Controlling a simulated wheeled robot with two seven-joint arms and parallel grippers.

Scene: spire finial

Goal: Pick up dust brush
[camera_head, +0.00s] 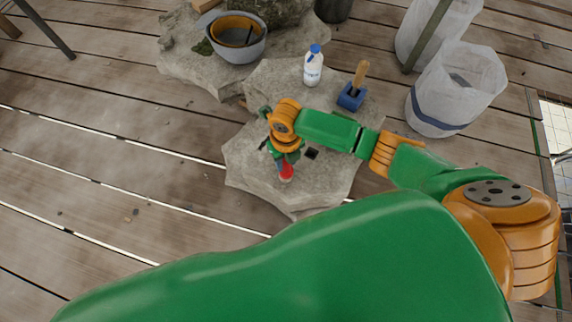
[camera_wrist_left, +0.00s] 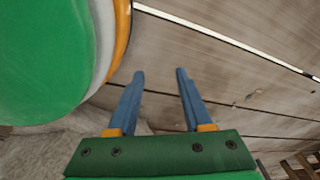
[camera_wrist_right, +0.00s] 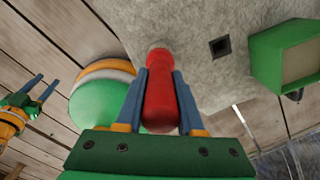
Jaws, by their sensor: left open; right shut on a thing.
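My right gripper (camera_wrist_right: 160,82) is shut on a red rounded thing (camera_wrist_right: 160,105) with a paler tip, close over the grey stone slab (camera_head: 250,165). The red thing also shows below the right wrist in the head view (camera_head: 286,173); I cannot tell whether it touches the stone. A wooden-handled tool (camera_head: 360,75), perhaps the dust brush, stands upright in a blue holder (camera_head: 351,98) on the slab's right side; its lower end is hidden. My left gripper (camera_wrist_left: 160,82) is open and empty above the plank floor; it also shows at the left of the right wrist view (camera_wrist_right: 38,90).
A white bottle with a blue cap (camera_head: 313,66) stands left of the blue holder. A grey bucket (camera_head: 228,48) sits on another stone behind. Pale bins (camera_head: 425,108) stand at the right. A dark square hole (camera_head: 312,153) lies in the slab.

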